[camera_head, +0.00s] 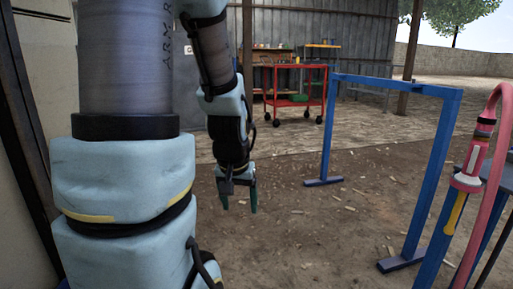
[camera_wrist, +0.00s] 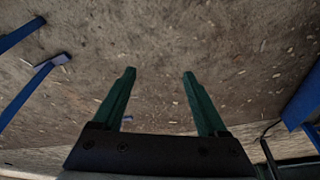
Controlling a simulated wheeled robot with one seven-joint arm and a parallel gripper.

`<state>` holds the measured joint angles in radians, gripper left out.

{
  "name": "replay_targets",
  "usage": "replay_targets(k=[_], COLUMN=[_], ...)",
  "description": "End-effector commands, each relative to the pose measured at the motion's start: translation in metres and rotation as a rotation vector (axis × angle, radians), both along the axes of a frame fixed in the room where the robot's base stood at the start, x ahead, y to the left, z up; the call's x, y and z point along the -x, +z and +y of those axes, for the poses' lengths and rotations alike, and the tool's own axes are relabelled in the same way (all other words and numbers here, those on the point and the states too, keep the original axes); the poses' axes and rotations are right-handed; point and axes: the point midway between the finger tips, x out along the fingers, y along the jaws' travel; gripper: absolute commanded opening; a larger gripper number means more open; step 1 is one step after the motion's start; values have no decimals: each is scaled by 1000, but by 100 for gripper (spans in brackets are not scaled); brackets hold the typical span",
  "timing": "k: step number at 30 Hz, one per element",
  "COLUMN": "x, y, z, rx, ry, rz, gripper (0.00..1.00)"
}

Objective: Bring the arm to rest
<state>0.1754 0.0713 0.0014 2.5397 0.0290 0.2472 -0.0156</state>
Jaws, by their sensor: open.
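My gripper (camera_head: 239,208) hangs from my folded arm near the middle of the head view, pointing down above the dirt ground. In the wrist view its two green fingers (camera_wrist: 160,75) stand well apart with nothing between them. Bare brown ground with pale chips shows past the fingertips. The gripper is empty and touches nothing that I can see.
A blue metal frame (camera_head: 396,86) stands to the right of my gripper. A pink hose with a nozzle (camera_head: 468,180) is at the right edge. A red wheeled cart (camera_head: 297,101) stands at the back before a corrugated wall. Open ground lies between.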

Motion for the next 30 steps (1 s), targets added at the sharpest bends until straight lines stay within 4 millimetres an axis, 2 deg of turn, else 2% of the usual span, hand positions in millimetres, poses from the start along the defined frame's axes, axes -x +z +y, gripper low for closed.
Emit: replay_targets(k=[1, 4, 6, 11, 14, 30], x=[14, 45, 41, 41, 41, 40], y=[3, 7, 30, 63, 89, 253], z=[12, 29, 25, 25, 25, 25], rx=[-3, -5, -6, -6, -7, -7], ry=[38, 102, 88, 86, 85, 84], rz=[50, 158, 147, 146, 146, 145], gripper=[76, 76, 76, 76, 76, 76])
